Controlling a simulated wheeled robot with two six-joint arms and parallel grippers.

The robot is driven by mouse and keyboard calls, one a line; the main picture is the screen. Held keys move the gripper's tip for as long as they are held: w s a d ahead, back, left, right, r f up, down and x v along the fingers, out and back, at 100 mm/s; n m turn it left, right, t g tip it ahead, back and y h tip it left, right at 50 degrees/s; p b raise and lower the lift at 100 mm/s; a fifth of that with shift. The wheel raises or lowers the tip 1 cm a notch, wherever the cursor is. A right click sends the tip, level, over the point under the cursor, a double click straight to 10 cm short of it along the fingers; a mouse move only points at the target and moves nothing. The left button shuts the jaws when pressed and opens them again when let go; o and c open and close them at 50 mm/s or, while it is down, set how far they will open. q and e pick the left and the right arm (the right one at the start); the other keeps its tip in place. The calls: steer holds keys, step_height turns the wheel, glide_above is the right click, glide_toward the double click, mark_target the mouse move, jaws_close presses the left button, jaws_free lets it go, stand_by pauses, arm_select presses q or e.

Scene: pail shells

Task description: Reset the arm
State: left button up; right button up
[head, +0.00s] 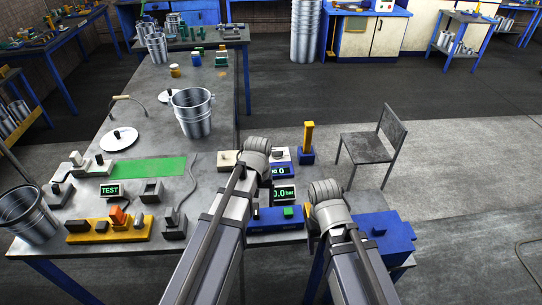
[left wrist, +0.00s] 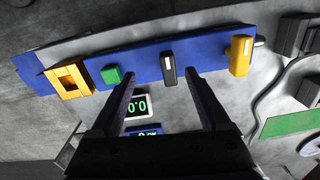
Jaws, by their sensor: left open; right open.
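My left arm reaches in from the bottom of the head view, and its wrist (head: 257,150) is over the table's right part. In the left wrist view my left gripper (left wrist: 160,80) is open, with nothing between its two dark fingers. A blue panel (left wrist: 215,65) lies beyond the fingertips, with a green block (left wrist: 111,75), a black upright piece (left wrist: 168,68) and a yellow piece (left wrist: 240,55) on it. My right arm's end (head: 326,195) is past the table's right edge in the head view; it carries nothing I can see, and its fingertips are hidden.
The grey table (head: 125,80) holds a metal pail (head: 192,112), a white lid (head: 119,139), a green mat (head: 148,169) and an orange fixture (head: 120,229). A blue stand (head: 385,232) is by my right arm. A grey chair (head: 372,148) stands to the right on open floor.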

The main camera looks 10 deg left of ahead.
arm_select(q)
steer(key=s+d+f+m+y+b, duration=0.1)
steer(key=s+d+m, duration=0.4)
steer(key=s+d, duration=0.3)
steer(key=s, duration=0.4)
steer(key=shift+s+d+f+m, duration=0.25)
steer(key=shift+s+d+m, duration=0.1)
steer(key=shift+s+m, duration=0.05)
